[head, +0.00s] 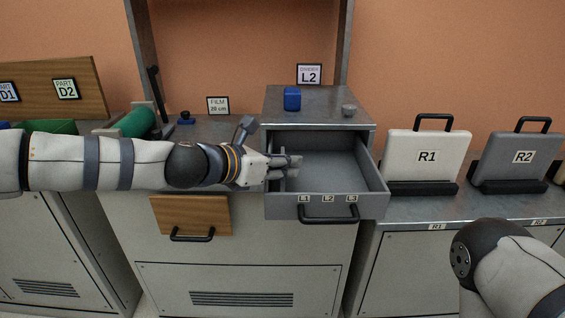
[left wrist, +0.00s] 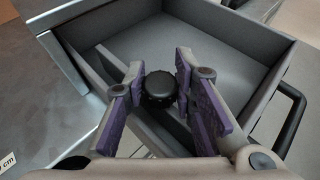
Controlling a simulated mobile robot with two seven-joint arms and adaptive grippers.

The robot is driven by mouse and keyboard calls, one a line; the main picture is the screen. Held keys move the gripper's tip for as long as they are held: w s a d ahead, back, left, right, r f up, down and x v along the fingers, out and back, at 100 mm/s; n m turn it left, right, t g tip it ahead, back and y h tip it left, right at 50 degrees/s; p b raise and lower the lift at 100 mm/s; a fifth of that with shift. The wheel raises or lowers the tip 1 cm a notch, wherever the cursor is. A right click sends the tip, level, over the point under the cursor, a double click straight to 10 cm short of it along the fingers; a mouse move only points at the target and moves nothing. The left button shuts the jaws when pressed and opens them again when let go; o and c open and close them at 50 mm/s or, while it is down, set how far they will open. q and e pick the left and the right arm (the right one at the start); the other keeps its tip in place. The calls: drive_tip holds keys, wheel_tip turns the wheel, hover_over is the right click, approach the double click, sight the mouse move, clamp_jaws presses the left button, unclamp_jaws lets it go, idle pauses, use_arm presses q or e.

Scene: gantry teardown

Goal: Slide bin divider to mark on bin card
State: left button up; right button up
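The open grey drawer bin (head: 372,178) carries small labels on its front that seem to read L1, L2 (head: 328,198) and L3. My left gripper (head: 297,163) reaches into the bin's left side, left of the L2 mark. In the left wrist view its fingers sit on both sides of a black knob (left wrist: 159,90) and appear to touch it. The grey divider (left wrist: 112,64) runs beneath the knob, near one side wall. In the head view the gripper mostly hides the divider. My right gripper is out of view.
A blue block (head: 292,99) and a small grey piece (head: 349,109) stand on the cabinet top above the drawer. Cases R1 (head: 427,157) and R2 (head: 520,158) stand to the right. The bin floor right of my gripper is clear.

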use_arm(q)
clamp_jaws()
drive_tip(key=d, duration=0.8)
drive_tip(key=shift+d+b, duration=0.3)
drive_tip(key=shift+b, duration=0.1)
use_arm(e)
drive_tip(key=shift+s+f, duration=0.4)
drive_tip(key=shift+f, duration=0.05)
use_arm(q)
drive_tip(key=o, duration=0.8)
unclamp_jaws()
drive_tip(key=v, duration=1.2)
